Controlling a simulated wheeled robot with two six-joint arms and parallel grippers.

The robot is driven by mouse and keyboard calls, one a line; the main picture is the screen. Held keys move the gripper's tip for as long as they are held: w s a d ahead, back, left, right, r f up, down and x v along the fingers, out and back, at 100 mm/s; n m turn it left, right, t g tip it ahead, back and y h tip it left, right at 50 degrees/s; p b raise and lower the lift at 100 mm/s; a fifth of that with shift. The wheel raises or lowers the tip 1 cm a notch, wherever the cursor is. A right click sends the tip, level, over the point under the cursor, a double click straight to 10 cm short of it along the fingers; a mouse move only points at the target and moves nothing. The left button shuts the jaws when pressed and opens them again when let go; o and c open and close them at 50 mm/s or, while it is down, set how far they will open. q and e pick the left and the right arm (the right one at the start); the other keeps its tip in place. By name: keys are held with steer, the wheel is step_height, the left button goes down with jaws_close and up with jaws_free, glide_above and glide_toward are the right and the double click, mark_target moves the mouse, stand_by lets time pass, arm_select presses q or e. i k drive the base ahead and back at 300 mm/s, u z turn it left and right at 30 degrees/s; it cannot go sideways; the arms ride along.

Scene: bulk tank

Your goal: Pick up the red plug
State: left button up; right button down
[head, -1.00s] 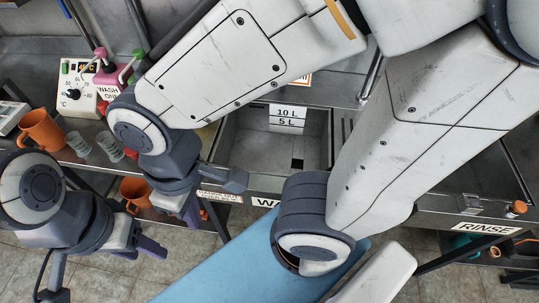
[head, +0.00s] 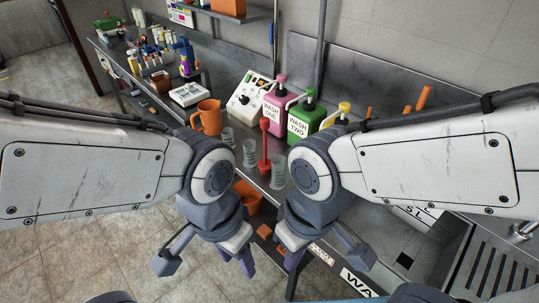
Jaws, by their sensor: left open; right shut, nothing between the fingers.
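The red plug (head: 264,147) stands upright on the metal bench in the middle of the head view, with a thin tall stem and a wider foot. Clear glasses stand close on both sides of it. My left gripper (head: 237,264) hangs open and empty, below and left of the plug in the picture. My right gripper (head: 290,262) is shut and empty, below and right of the plug. Neither gripper touches the plug. The arms' wrists partly hide the bench's front edge.
Glasses (head: 249,154) and (head: 278,173) flank the plug. An orange jug (head: 207,118), a white control box (head: 246,98), a pink bottle (head: 273,110) and a green bottle (head: 304,119) stand behind. An orange container (head: 247,197) sits lower down. A sink basin (head: 428,243) is at the right.

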mark_target(264, 164)
steer(key=z, duration=2.1)
steer(key=k, duration=0.7)
steer(key=u, duration=1.7)
steer(key=i, duration=0.5)
